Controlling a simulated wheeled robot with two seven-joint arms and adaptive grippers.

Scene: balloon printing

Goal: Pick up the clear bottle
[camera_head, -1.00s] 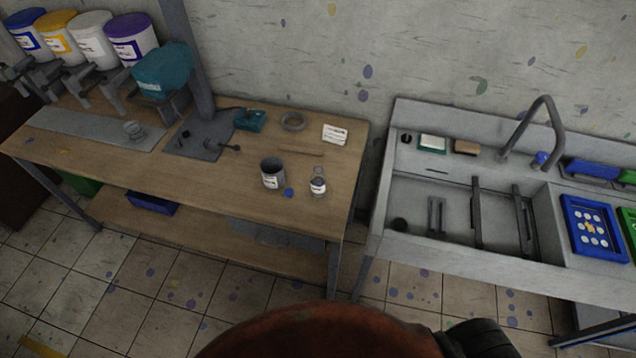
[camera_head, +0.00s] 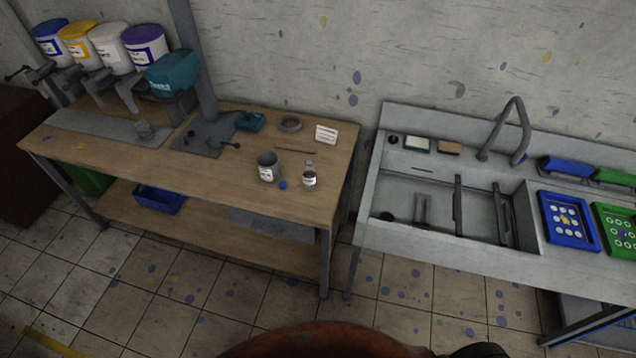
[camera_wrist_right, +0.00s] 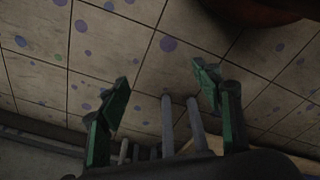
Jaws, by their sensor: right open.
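The clear bottle (camera_head: 309,175) stands upright near the front right corner of the wooden table (camera_head: 300,206) in the head view. It has a pale label. A grey can (camera_head: 267,167) stands just left of it, and a small blue round thing (camera_head: 283,184) lies between them. My right gripper (camera_wrist_right: 165,82) shows in the right wrist view with its green-tipped fingers spread apart and nothing between them. It hangs over the tiled floor, away from the bottle. My left gripper is not in view.
A metal sink (camera_head: 440,205) stands right of the table, with a narrow gap between. A roll of tape (camera_head: 290,124) and a white card (camera_head: 326,134) lie behind the bottle. A teal machine (camera_head: 172,72) and several paint buckets (camera_head: 146,46) are at the back left. The floor in front is clear.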

